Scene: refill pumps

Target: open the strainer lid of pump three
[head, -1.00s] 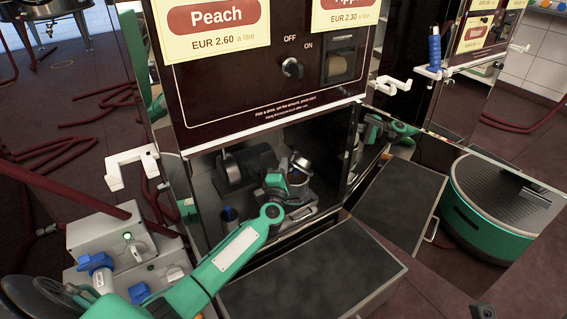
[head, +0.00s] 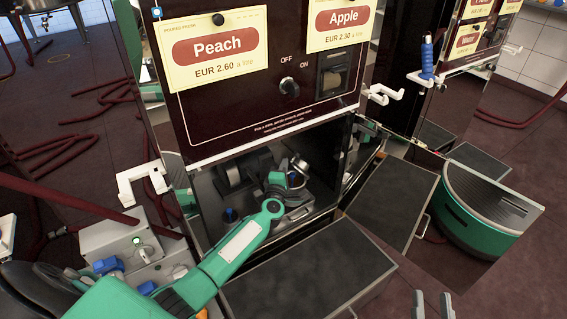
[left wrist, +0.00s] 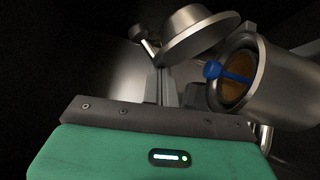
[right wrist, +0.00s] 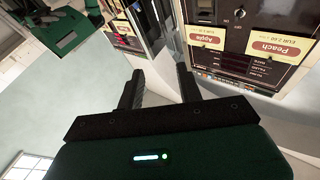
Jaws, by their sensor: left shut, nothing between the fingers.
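The strainer pot (left wrist: 245,85) shows in the left wrist view as a metal cylinder with its mouth uncovered. A blue-handled strainer (left wrist: 213,70) sits inside it. The domed metal lid (left wrist: 200,38) stands swung up and tilted, apart from the pot's mouth. In the head view the lid (head: 300,164) shows inside the open pump cabinet. My left gripper (left wrist: 168,85) is shut and empty, just below the lid and left of the pot; its wrist hides much of the pump in the head view. My right gripper (head: 433,303) is open and empty outside the cabinet, low in the head view.
Dark-topped boxes or drawers (head: 310,268) stand in front of and right of the cabinet. The cabinet walls closely surround my left gripper. A green round-ended machine (head: 485,205) shows at the right. A grey switch box (head: 122,243) stands at the left.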

